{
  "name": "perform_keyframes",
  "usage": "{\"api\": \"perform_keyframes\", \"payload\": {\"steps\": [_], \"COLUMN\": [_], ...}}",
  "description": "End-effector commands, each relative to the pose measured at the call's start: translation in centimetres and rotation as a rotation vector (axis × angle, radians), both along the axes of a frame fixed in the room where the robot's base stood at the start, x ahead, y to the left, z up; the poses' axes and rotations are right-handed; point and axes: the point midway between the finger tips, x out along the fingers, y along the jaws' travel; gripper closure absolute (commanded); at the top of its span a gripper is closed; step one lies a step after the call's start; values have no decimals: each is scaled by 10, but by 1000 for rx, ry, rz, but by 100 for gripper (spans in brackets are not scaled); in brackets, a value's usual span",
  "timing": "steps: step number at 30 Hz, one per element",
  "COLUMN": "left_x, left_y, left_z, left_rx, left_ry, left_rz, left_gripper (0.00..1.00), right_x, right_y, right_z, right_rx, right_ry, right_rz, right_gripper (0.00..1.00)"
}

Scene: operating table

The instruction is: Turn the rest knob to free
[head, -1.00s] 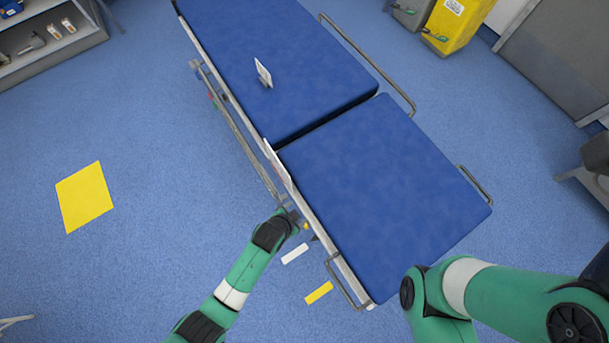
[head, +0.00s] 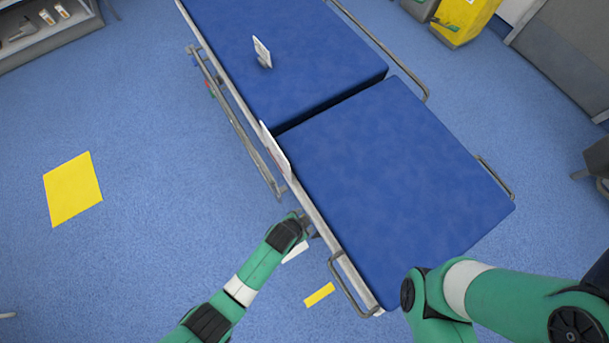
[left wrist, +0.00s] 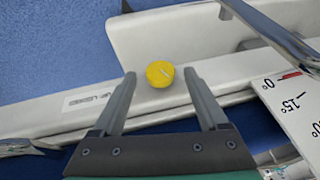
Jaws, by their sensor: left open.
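A round yellow knob (left wrist: 160,74) with a pale mark on its face sits on the white side rail (left wrist: 205,78) of the operating table in the left wrist view. My left gripper (left wrist: 161,92) is open, its two fingers on either side of the knob in the picture, with visible gaps. I cannot tell whether the fingertips reach its depth. In the head view my left gripper (head: 306,226) is at the table's side edge, and the knob is hidden there. My right arm shows at the lower right, but its gripper is out of view.
The operating table has blue pads (head: 390,180) and metal side rails. An angle scale card (left wrist: 290,95) stands close to the right of my left gripper. A small label (left wrist: 88,102) is on the white rail. A yellow floor marker (head: 319,294) lies below; the floor at left is open.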

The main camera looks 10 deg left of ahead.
Motion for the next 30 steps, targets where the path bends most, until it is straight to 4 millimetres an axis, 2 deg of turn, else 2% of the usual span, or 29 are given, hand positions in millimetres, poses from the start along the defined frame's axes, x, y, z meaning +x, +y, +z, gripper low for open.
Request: {"api": "perform_keyframes", "payload": {"steps": [2, 11, 24, 30], "left_x": [3, 4, 4, 4], "left_y": [-1, -1, -1, -1], "left_z": [-7, -7, -7, -7], "left_rx": [0, -1, 0, -4], "left_ry": [-1, -1, 0, 4], "left_rz": [0, 0, 0, 1], "left_gripper": [24, 24, 100, 100], "right_x": [0, 0, 0, 0], "right_y": [0, 0, 0, 0], "right_z": [-8, -7, -7, -7], "right_rx": [0, 0, 0, 0], "right_ry": [-1, -1, -1, -1], "right_rz": [0, 0, 0, 0], "right_gripper": [50, 50, 50, 50]}}
